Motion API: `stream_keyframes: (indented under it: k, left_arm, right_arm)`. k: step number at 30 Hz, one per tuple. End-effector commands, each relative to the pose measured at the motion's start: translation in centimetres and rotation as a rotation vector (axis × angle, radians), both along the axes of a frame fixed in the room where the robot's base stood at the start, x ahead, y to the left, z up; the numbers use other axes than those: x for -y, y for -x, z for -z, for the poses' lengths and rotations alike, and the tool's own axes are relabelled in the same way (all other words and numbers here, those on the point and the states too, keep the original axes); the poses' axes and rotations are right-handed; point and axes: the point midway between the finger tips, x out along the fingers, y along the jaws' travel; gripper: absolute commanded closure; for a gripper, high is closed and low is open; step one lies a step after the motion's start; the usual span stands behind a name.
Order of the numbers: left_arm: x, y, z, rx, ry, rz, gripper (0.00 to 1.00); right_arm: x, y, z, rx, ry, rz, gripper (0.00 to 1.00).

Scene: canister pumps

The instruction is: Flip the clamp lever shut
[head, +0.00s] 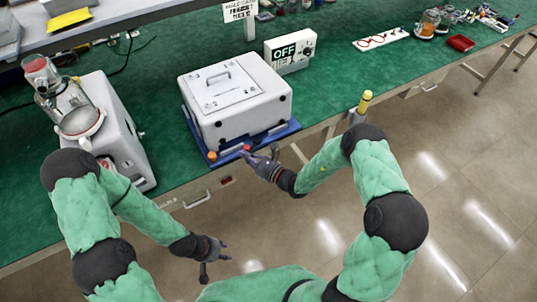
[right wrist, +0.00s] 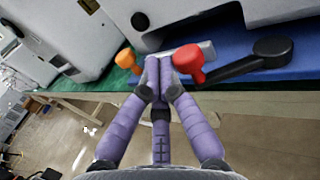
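The clamp lever is a dark bar with a red knob (right wrist: 187,60) at one end and a round black end (right wrist: 272,48) at the other. It lies low along the front of a white box-shaped unit (head: 235,100); its red knob also shows in the head view (head: 247,148). My right gripper (right wrist: 158,70) has its purple fingertips together just left of the red knob, with nothing seen between them. I cannot tell whether it touches the knob. An orange knob (right wrist: 126,58) stands to its left. My left gripper (head: 215,260) is open and empty, below the bench edge.
The unit stands on a blue base (head: 283,134) near the green bench's front edge. A white machine with a glass canister (head: 75,118) stands to the left. A box reading OFF (head: 290,50) is behind right.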

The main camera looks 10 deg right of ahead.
Motion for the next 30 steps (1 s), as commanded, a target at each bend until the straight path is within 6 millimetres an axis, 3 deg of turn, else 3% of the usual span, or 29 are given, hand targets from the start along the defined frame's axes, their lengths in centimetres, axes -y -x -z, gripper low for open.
stream_keyframes:
  k: [6,30]
  left_arm:
    - [0.01,0.01,-0.25,0.000,0.000,0.000,0.61]
    - [0.01,0.01,-0.25,0.000,0.000,0.000,0.61]
  right_arm:
    - [-0.88,-0.80,0.01,-0.001,-0.001,-0.004,1.00]
    - [-0.92,-0.91,0.02,-0.001,-0.001,-0.003,1.00]
